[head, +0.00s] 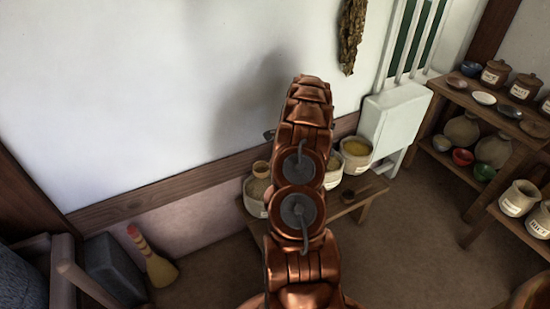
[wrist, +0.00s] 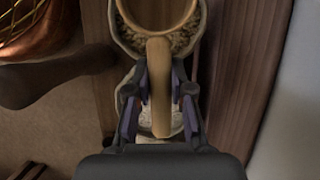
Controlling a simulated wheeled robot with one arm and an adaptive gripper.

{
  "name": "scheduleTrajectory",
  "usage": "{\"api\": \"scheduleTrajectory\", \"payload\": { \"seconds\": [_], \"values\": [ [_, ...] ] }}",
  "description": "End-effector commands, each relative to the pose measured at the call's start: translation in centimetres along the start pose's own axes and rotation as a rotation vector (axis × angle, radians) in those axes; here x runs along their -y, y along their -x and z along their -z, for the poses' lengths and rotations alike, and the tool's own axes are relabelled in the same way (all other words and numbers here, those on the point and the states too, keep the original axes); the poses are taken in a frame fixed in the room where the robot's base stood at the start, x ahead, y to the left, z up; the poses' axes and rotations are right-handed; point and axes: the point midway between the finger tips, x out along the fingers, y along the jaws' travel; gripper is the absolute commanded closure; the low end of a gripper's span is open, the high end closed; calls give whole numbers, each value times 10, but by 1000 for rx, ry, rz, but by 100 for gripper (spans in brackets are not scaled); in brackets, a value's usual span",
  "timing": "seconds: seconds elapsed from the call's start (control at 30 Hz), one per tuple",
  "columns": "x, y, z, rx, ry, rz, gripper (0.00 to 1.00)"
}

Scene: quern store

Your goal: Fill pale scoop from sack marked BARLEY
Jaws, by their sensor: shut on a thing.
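In the wrist view my gripper (wrist: 160,82) is shut on the upright tan handle of a pale wooden scoop (wrist: 160,48). The scoop's round bowl is at the top edge, inside the mouth of a cloth sack (wrist: 123,36), with brownish grain around it. How full the bowl is cannot be told. That sack's label is too small to read. My copper arm hides my gripper and part of the sacks there.
A white wall stands close behind. Shelves (head: 452,92) with jars and bowls are at right. A broom (head: 158,268) leans at left.

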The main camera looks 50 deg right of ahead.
Motion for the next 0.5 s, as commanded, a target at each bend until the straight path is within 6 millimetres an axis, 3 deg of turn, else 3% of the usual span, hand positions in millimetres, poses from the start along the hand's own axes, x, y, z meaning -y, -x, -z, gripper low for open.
{"api": "scheduleTrajectory", "payload": {
  "seconds": [0.5],
  "values": [
    [0, -3, 0, -103, 42, 96, 100]
  ]
}}
